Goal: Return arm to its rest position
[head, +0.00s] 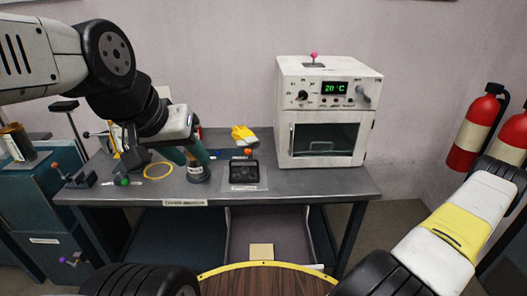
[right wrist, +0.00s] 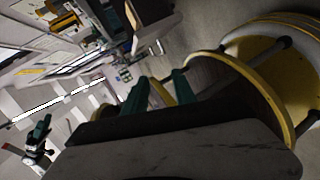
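My left gripper (head: 188,158) hangs over the left half of the grey table (head: 310,183), its teal fingers pointing down. It is just above or beside a small dark-grey round-based thing (head: 198,174); I cannot tell whether they touch or how far apart the fingers are. My right arm (head: 440,240), white with a yellow band, comes in at the lower right of the head view, and its gripper is outside that view. In the right wrist view my right gripper (right wrist: 160,92) shows two teal fingers apart with nothing held between them.
A white oven (head: 328,138) reading 20 °C stands on the table's right side. A black device (head: 244,172), a yellow ring (head: 158,170) and yellow gloves (head: 243,133) lie left of it. Red fire extinguishers (head: 470,135) are at the right. A teal cabinet (head: 40,210) is at the left.

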